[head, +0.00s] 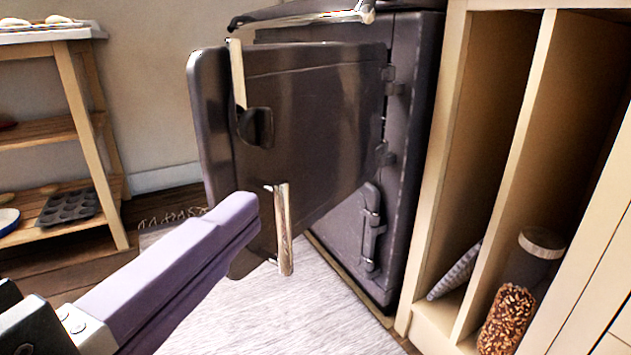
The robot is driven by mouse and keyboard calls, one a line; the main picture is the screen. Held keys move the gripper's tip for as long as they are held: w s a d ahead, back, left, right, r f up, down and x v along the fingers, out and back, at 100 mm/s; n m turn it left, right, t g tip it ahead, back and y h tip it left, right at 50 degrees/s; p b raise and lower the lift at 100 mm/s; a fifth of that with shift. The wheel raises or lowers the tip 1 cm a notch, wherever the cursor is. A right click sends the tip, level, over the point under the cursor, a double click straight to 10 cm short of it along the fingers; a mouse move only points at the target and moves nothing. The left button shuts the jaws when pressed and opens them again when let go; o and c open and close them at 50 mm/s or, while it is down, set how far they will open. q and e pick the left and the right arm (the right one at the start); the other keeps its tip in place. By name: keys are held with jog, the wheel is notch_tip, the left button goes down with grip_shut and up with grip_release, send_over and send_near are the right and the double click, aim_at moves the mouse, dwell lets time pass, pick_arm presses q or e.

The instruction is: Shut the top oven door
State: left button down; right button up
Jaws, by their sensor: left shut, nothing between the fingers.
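The top oven door (310,125) is dark metal and stands swung wide open from the dark oven (410,130). Its hinges are on the right, against the oven front. A dark latch piece (256,127) sits near its free edge, and a shiny metal bar (284,230) stands upright at its lower left. My left gripper (245,207) has purple fingers, reaches in from the lower left, and is shut and empty. Its tip overlaps the door's lower left part, beside the bar; whether it touches is unclear. My right gripper is out of view.
A lower oven door (350,232) with a latch is below. A cream cabinet (435,180) with open slots, holding a jar (515,300), stands close on the right. A wooden shelf (55,130) is at the left.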

pick_arm(q)
jog(key=w+b, duration=0.2)
jog(key=w, duration=0.9)
jog(key=shift+w+d+f, duration=0.2)
jog(key=shift+w, duration=0.1)
jog(key=shift+a, duration=0.1)
